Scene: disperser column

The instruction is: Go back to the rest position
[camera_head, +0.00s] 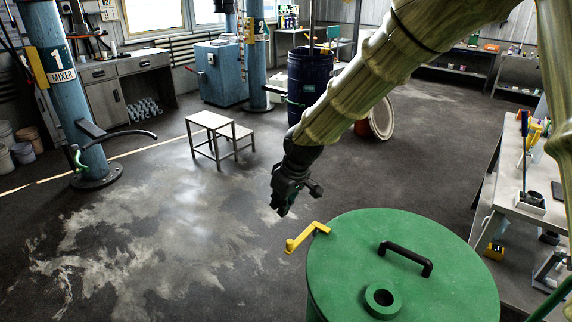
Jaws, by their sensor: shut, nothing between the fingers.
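My gripper (283,205) is black and hangs at the end of my arm, which enters from the top right in a pale ribbed cover. The gripper points down and is shut, with nothing visible in it. It shows just left of and above the yellow lever (306,236) at the rim of a green lidded drum (340,270). It looks apart from the lever, though the depth between them is hard to judge. The lid has a black handle (405,257) and a round port (381,299).
A step stool (220,135) stands on open floor behind. The blue mixer column (75,100) is at the left, column 2 (255,60) farther back near a dark blue drum (308,80). A workbench (510,180) with items stands at the right. The stained floor at front left is clear.

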